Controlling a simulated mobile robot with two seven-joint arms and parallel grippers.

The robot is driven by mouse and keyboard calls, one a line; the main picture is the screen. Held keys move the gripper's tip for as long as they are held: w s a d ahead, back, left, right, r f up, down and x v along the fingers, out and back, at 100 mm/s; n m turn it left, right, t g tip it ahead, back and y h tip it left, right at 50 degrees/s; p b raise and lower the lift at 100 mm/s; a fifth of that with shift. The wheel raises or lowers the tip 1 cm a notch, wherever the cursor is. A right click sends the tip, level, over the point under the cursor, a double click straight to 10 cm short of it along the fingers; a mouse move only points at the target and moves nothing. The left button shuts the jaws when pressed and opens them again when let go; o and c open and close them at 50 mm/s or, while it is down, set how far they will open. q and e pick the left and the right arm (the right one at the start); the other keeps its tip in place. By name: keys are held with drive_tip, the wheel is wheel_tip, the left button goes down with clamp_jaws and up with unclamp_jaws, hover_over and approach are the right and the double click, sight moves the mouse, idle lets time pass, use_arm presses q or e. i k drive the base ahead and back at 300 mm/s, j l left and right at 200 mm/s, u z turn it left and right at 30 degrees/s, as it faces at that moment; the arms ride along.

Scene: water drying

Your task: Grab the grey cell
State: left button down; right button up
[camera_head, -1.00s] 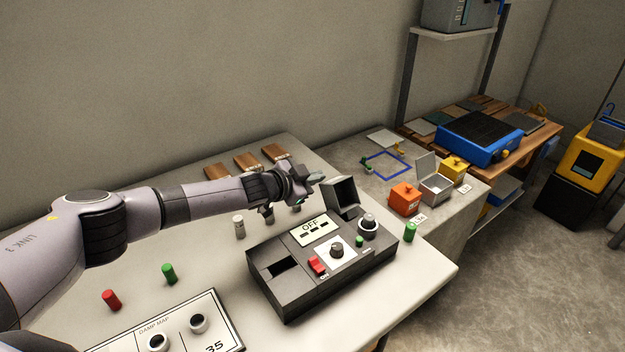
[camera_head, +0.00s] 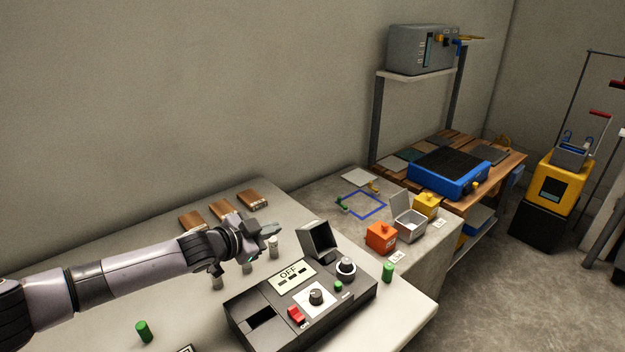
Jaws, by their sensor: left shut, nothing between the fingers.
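Several small grey cells stand upright on the light table: one (camera_head: 273,247) just below the left gripper's fingertips, one (camera_head: 246,268) under the gripper's wrist, and one (camera_head: 217,283) further left, partly hidden by the arm. My left gripper (camera_head: 268,231) is shut and empty, reaching in from the left just above the right-hand grey cell in the picture. I cannot tell whether it touches that cell. My right gripper is not in view.
Wooden blocks (camera_head: 221,210) lie behind. An orange box (camera_head: 381,238) is on the side bench.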

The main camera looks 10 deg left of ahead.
sight(346, 267)
drive_tip(key=k+l, duration=0.25)
drive_tip(key=k, duration=0.2)
drive_tip(key=k+l, duration=0.25)
drive_tip(key=k, duration=0.25)
